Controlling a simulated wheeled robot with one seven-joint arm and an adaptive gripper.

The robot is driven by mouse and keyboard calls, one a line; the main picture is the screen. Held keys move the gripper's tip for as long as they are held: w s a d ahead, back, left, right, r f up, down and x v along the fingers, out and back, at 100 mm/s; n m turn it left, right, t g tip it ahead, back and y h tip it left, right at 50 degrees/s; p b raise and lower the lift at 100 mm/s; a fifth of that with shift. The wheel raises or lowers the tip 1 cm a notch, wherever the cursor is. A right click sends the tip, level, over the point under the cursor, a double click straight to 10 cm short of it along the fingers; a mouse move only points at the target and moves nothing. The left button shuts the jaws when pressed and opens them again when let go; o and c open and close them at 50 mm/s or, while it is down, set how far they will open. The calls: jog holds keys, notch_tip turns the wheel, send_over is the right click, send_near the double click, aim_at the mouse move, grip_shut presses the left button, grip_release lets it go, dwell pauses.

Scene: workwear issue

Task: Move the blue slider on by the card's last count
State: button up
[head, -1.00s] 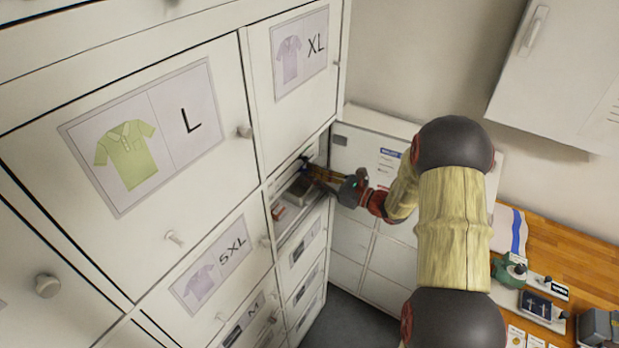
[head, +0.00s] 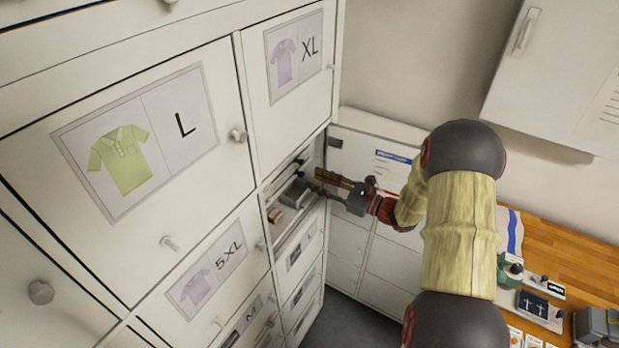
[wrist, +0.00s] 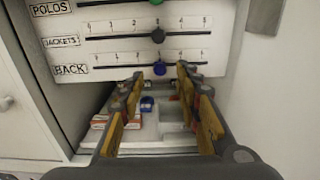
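In the wrist view the blue slider (wrist: 159,68) is a round knob on the lowest slot, labelled BACK, of a white scale panel (wrist: 100,50). It sits right of the slot's middle; the digits by it are too small to read surely. My gripper (wrist: 160,74) is open and empty, its fingertips appearing on either side of the blue knob. I cannot tell how far they are from the panel. In the head view my gripper (head: 318,181) reaches into the open niche under the XL door. I cannot pick out the card, and no count is readable.
Small boxes (wrist: 105,121) and a grey tray (wrist: 172,118) lie on the shelf below my fingers. A wooden bench (head: 560,245) stands at the right.

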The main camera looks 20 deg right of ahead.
jog(key=v, duration=0.8)
